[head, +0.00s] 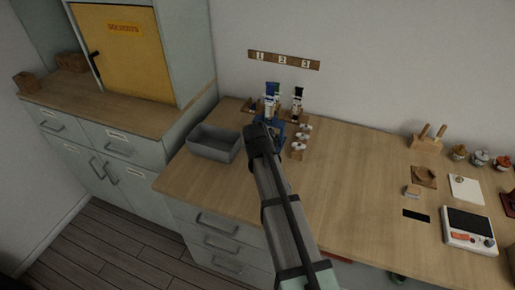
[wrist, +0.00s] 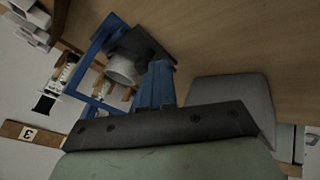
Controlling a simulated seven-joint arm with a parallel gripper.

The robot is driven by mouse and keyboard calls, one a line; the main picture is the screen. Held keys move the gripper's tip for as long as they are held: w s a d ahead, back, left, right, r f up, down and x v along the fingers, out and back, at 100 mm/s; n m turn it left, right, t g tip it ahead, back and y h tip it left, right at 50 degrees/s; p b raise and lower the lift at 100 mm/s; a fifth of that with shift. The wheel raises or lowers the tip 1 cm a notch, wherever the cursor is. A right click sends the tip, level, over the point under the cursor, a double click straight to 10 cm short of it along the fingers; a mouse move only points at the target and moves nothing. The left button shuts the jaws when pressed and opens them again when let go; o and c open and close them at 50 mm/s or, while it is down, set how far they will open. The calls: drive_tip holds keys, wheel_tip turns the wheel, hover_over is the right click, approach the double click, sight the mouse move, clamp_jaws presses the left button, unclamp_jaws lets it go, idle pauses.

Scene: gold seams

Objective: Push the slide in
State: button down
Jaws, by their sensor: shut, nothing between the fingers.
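A blue frame (wrist: 92,62) with a dark block (wrist: 143,43) and a pale round knob or cylinder (wrist: 122,70) stands on the bench in the wrist view. I cannot tell for certain which part is the slide. In the head view the blue stand (head: 279,128) is partly hidden behind my gripper (head: 260,135). My gripper's blue fingers (wrist: 160,66) are shut and empty. Their tips appear close beside the dark block and pale cylinder. I cannot tell whether they touch.
A grey bin (head: 213,143) sits left of my gripper. Small tubes (head: 297,103) and white-capped items (head: 300,140) crowd around the stand. A numbered strip (head: 283,60) is on the wall. A device with a screen (head: 468,228) is at right. The middle of the bench is clear.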

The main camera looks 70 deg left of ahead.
drive_tip(key=shift+w+a, duration=0.15)
drive_tip(key=shift+a, duration=0.05)
drive_tip(key=s, duration=0.1)
drive_tip(key=s+d, duration=0.1)
drive_tip(key=s, duration=0.1)
drive_tip(key=s+d, duration=0.1)
drive_tip(key=shift+s+d+r, duration=0.15)
drive_tip(key=shift+d+r, duration=0.05)
drive_tip(key=v, duration=0.9)
drive_tip(key=shift+r, duration=0.2)
